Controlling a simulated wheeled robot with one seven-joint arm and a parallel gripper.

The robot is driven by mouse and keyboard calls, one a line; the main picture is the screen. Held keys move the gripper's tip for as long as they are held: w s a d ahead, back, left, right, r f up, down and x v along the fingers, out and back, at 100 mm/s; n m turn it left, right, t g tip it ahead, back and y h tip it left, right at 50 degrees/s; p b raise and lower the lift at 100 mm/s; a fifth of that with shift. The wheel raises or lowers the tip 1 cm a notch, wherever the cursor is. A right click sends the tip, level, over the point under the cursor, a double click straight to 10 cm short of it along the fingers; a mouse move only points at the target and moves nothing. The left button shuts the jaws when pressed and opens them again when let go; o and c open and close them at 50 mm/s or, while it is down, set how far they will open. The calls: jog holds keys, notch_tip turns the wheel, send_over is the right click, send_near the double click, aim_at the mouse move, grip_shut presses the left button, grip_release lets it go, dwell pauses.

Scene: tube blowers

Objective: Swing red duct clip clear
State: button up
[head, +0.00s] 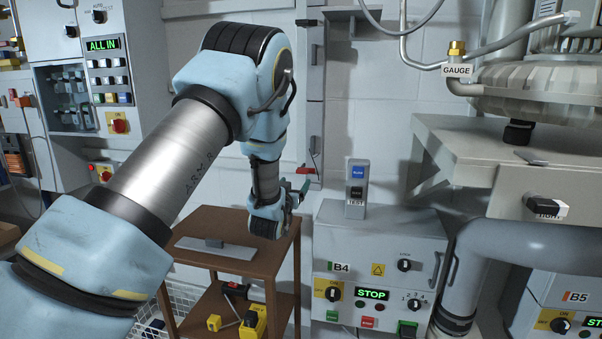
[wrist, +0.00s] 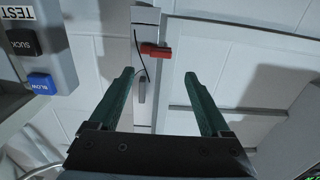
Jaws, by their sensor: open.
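The red duct clip (wrist: 157,51) shows in the wrist view, just beyond and between my fingertips, on a pale vertical strip on the wall. A small red piece that looks like the same clip (head: 306,171) shows in the head view, right beside my gripper. My gripper (wrist: 159,75) is open, with its two green fingers apart and nothing between them. It also shows in the head view (head: 304,187), partly hidden by its own wrist. A thin dark wire and a small grey bar hang below the clip.
A test box with blue and dark buttons (head: 356,188) stands on the B4 cabinet (head: 378,250), right of my gripper; it is at the left in the wrist view (wrist: 35,45). A brown wooden stand (head: 190,222) is below my arm. A large grey duct (head: 520,245) runs at the right.

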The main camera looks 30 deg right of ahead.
aim_at(301, 172)
jog(key=p+x, duration=0.3)
jog(key=x, duration=0.6)
grip_shut()
dwell(0.5)
